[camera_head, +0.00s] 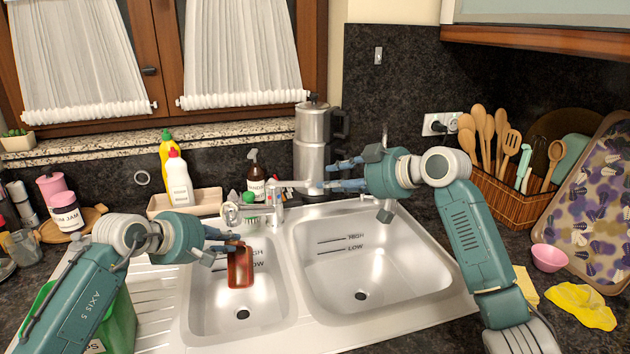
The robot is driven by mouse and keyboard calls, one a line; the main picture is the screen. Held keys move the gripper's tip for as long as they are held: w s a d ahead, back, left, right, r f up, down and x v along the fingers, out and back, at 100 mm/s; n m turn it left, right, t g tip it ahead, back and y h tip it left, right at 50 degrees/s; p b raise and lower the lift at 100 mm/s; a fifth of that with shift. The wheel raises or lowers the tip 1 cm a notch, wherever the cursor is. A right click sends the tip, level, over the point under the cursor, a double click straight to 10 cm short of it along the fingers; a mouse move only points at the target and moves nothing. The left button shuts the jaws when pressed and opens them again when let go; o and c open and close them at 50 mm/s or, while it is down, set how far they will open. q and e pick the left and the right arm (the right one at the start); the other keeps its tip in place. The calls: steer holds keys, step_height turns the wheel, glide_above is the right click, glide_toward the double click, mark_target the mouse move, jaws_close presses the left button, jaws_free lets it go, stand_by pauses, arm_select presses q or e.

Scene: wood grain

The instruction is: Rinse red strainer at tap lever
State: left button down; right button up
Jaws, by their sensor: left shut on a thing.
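No running water can be made out.
The right basin (365,270) is empty. Bottles (178,180) and a metal coffee pot (312,145) stand behind the sink. A green container (118,318) is at left. A utensil basket (500,180), pink bowl (549,258) and yellow cloth (582,305) are at right.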

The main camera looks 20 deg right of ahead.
mark_target(310, 183)
steer(key=x, duration=1.1)
steer(key=shift+w+a+f, duration=0.1)
steer(key=shift+w+a, duration=0.15)
steer(key=shift+w, duration=0.1)
